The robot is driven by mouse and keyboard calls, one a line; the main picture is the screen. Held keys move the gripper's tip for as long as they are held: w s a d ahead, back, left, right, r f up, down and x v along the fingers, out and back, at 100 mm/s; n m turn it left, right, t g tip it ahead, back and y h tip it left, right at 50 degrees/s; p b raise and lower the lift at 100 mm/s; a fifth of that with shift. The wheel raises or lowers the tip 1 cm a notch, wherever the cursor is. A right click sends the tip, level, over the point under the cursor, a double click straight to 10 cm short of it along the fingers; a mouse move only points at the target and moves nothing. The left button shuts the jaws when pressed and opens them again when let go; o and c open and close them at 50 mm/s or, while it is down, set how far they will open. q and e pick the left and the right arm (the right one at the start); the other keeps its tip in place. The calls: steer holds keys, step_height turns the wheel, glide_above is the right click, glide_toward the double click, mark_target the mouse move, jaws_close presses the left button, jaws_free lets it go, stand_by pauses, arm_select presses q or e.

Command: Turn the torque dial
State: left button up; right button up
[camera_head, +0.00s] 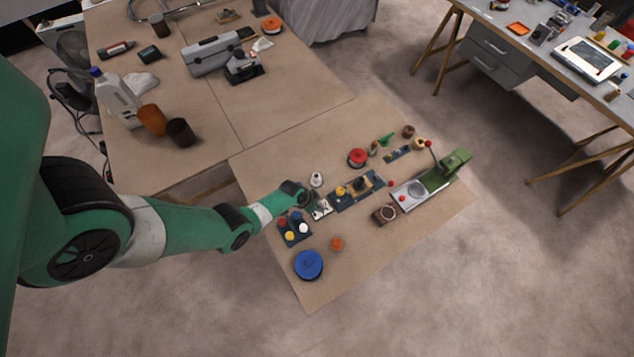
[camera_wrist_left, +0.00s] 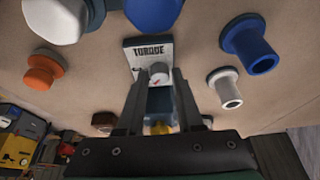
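The torque dial (camera_wrist_left: 158,74) is a small pale knob with a red mark. It sits on a white plate (camera_wrist_left: 148,50) with dark lettering that seems to read torque. In the head view the plate (camera_head: 321,210) lies on the bench, partly covered by my left gripper (camera_head: 312,206). In the left wrist view my left gripper (camera_wrist_left: 158,78) is open, one finger on each side of the dial in the picture. I cannot tell whether the fingers touch it. My right gripper shows in neither view.
A dark box with coloured buttons (camera_head: 294,228) stands beside the plate. A blue round object (camera_head: 308,265) and an orange knob (camera_head: 336,243) are nearer the front edge. A white bottle-like piece (camera_head: 316,180) and a panel with a yellow knob (camera_head: 358,189) stand close by.

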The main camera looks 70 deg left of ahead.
arm_select(q)
jaws_close()
steer(key=shift+d+n+y, duration=0.15)
steer(key=shift+n+y, duration=0.25)
steer(key=shift+n, duration=0.6)
steer(key=shift+n+y, duration=0.4)
steer(key=shift+n, duration=0.5)
steer(key=shift+w+d+f+n+g+y+b, duration=0.1)
steer(key=shift+n+g+y+b, duration=0.3)
steer(key=shift+n, duration=0.8)
steer(key=shift+n+g+y+b, duration=0.3)
steer(key=shift+n+g+b, duration=0.3)
steer(key=shift+n, duration=0.7)
